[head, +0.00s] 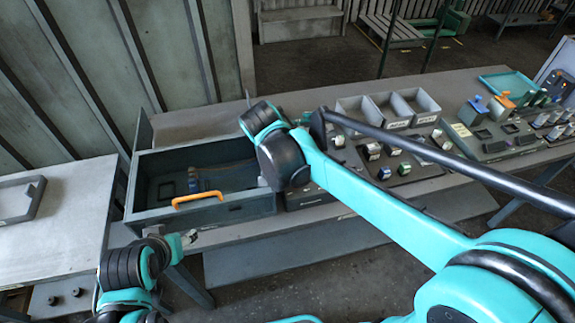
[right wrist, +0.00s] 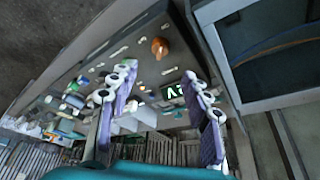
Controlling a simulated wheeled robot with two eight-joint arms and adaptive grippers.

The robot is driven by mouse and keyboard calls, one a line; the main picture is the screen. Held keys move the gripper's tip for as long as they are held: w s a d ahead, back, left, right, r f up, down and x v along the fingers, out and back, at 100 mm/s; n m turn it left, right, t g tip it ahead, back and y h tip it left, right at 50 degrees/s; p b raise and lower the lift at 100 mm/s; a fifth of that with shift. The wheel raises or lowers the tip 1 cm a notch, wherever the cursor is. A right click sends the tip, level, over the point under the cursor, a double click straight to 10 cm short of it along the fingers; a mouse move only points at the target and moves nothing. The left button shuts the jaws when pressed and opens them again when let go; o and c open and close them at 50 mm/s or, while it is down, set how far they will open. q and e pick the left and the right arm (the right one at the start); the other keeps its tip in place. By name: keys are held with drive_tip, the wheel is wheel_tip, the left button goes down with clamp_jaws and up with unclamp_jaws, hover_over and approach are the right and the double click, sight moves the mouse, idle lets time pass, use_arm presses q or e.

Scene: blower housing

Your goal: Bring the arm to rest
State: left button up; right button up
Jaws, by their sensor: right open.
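My right arm (head: 390,205) reaches in from the right across the head view, with its dark wrist end (head: 280,160) above the bench beside the open grey drawer box (head: 245,208). Its gripper is hidden in the head view. In the right wrist view my right gripper (right wrist: 157,75) is open, its two fingers apart with nothing between them. My left arm (head: 130,280) is at the lower left, and its gripper (head: 186,239) is small and partly hidden near the front of the drawer box. I cannot tell whether it is open.
The drawer box has an orange handle (head: 197,199) and small items inside. Grey bins (head: 412,103), a board with small parts (head: 400,170) and a teal tray (head: 508,83) are on the bench to the right. A pale table (head: 65,215) stands left.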

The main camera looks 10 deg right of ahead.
drive_tip(key=shift+s+a+r, duration=0.15)
drive_tip(key=shift+s+r, duration=0.05)
drive_tip(key=shift+r, duration=0.35)
drive_tip(key=s+d+f+n+t+y+b, duration=0.1)
drive_tip(key=s+d+f+n+t, duration=0.1)
drive_tip(key=s, duration=0.4)
drive_tip(key=s+d+f+n+t+y+b, duration=0.1)
drive_tip(key=s+d+f+n+t+y, duration=0.1)
drive_tip(key=s+d+f+n, duration=0.2)
drive_tip(key=s+n, duration=0.2)
drive_tip(key=s, duration=0.1)
drive_tip(key=shift+d+n+b, duration=0.25)
drive_tip(key=shift+n+b, duration=0.15)
